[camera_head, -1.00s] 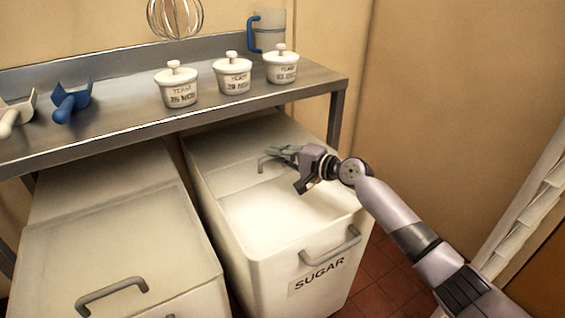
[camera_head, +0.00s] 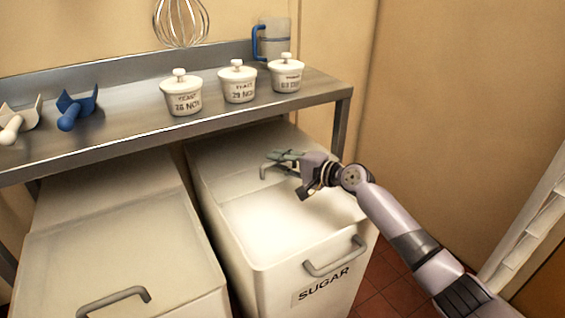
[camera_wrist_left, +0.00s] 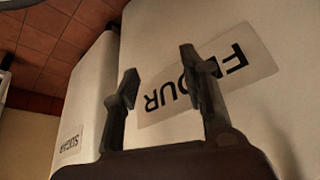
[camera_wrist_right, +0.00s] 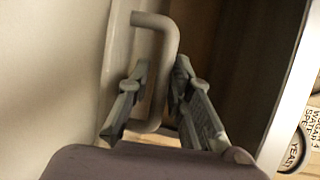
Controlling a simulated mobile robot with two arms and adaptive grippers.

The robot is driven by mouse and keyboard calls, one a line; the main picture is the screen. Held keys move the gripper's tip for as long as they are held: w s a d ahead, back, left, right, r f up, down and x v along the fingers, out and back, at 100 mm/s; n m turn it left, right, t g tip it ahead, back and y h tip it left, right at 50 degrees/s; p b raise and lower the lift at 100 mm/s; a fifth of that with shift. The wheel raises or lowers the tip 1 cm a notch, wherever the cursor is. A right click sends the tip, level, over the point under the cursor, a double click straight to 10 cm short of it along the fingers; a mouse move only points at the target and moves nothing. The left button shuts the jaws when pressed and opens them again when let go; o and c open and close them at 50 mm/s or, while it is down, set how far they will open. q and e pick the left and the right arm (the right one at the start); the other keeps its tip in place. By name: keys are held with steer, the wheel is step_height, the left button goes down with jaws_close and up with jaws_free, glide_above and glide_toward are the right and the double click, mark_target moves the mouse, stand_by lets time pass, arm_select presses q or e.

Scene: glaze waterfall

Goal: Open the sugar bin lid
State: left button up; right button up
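The sugar bin (camera_head: 328,296) is a white bin with a SUGAR label, right of a similar bin. Its lid (camera_head: 235,150) lies toward the back, partly under the shelf, and the front of the bin shows a pale white interior. The lid handle (camera_head: 264,172) is a grey bar. My right gripper (camera_head: 285,156) is at this handle. In the right wrist view the handle (camera_wrist_right: 163,85) passes between the separated fingers (camera_wrist_right: 160,75), with a gap on the left side. My left gripper (camera_wrist_left: 160,80) is open and empty before the FLOUR label; it is outside the head view.
The flour bin (camera_head: 120,250) stands close on the left with its lid closed. A metal shelf (camera_head: 130,125) overhangs both bins. It carries yeast pots (camera_head: 182,103), a blue scoop (camera_head: 75,110), a white scoop (camera_head: 15,125) and a jug (camera_head: 275,40). Floor shows on the right.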

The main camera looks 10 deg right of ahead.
steer(key=v, duration=1.2)
